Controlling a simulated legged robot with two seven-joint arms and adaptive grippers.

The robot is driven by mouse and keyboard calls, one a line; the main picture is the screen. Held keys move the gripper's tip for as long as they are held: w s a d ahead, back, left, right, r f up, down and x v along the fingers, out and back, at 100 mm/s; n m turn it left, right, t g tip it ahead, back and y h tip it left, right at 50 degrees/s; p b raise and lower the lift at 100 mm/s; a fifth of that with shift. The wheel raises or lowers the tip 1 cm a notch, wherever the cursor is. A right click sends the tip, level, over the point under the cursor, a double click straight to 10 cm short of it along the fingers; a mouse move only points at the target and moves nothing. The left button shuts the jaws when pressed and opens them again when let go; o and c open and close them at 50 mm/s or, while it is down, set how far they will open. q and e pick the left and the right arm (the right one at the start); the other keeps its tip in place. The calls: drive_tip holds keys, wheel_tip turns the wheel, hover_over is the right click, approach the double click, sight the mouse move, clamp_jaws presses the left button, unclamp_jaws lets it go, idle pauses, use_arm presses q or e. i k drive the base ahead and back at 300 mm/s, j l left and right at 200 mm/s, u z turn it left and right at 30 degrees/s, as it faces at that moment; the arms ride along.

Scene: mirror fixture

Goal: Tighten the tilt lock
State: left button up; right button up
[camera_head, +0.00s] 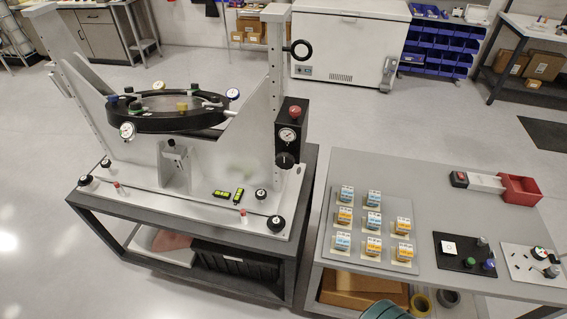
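The mirror fixture stands on a dark-framed cart at the left. Its round black mirror ring (165,112) lies nearly level between pale side plates (255,120). A black ring-shaped knob (300,49) sticks out from the top of the right upright (276,60). Neither of my grippers is in view.
Two small yellow-green levels (230,194) lie on the fixture's white base (190,205). A grey table (440,185) at the right holds several small blue and orange boxes, a red bin (519,189) and knob panels (465,253). A narrow gap separates cart and table.

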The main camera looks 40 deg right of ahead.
sight(295, 111)
drive_tip(key=z, duration=1.3)
drive_tip(key=k+l+u, duration=0.1)
drive_tip(key=l, duration=0.25)
drive_tip(key=l+u, duration=0.15)
drive_tip(key=l, duration=0.15)
drive_tip(key=k, duration=0.05)
